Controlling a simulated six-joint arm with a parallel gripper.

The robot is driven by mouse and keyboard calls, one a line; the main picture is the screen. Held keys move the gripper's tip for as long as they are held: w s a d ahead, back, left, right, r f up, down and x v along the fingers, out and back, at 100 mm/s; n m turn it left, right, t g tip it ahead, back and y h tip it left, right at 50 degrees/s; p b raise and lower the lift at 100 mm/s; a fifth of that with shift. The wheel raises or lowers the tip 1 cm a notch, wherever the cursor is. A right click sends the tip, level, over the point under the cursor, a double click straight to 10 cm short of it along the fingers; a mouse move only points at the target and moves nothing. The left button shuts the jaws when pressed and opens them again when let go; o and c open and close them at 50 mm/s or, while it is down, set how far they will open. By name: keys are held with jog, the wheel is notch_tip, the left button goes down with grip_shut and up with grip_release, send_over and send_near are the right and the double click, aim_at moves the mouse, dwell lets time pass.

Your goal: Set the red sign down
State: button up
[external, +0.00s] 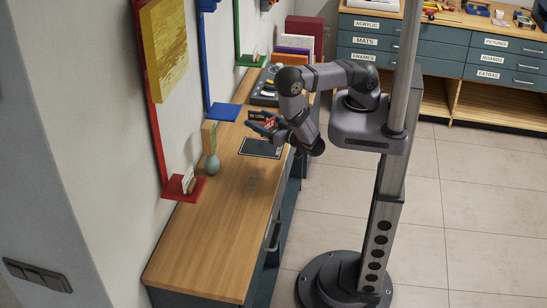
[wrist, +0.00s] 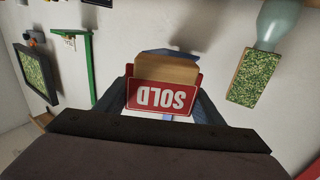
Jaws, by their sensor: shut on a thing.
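The red sign (wrist: 162,97) reads SOLD, upside down in the wrist view. My gripper (wrist: 165,103) is shut on it, with a finger along each side. A tan wooden piece (wrist: 167,68) shows just beyond the sign's edge; I cannot tell if it is part of the sign. In the external view my gripper (external: 264,127) holds the red sign (external: 268,123) above the wooden counter (external: 218,225), over or near a dark mat (external: 262,148). A dark sign with pale lettering (external: 258,116) shows close to it. The sign's underside is hidden.
A blue wall ledge (external: 223,112) lies left of my gripper. A vase (external: 212,165) and a tan-edged panel (external: 208,133) stand near the wall. A red ledge (external: 185,190) bears small items. The counter's near part is clear.

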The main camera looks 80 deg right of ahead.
notch_tip(320, 180, up, 7)
jog(key=p, duration=0.5)
notch_tip(320, 180, down, 5)
jog(key=b, duration=0.4)
jog(key=shift+b, duration=0.4)
jog(key=shift+a+f, duration=0.1)
jog(key=w+a+f+n+t+y+b, duration=0.1)
jog(key=w+a+f+y+b, duration=0.15)
jog(key=a+b, duration=0.5)
jog(key=w+a+f+n+t+y+b, duration=0.1)
jog(key=w+a+f+n+y+b, duration=0.2)
jog(key=a, duration=0.7)
jog(key=s+a+r+n+y+b, duration=0.1)
jog(key=a+y+b, duration=0.1)
jog(key=a+b, duration=0.2)
jog(key=s+a+r+n+y+b, duration=0.1)
jog(key=a+b, duration=0.3)
jog(key=a, duration=0.7)
jog(key=shift+s+a+y+b, duration=0.25)
jog(key=shift+s+y+b, duration=0.1)
jog(key=shift+s, duration=0.3)
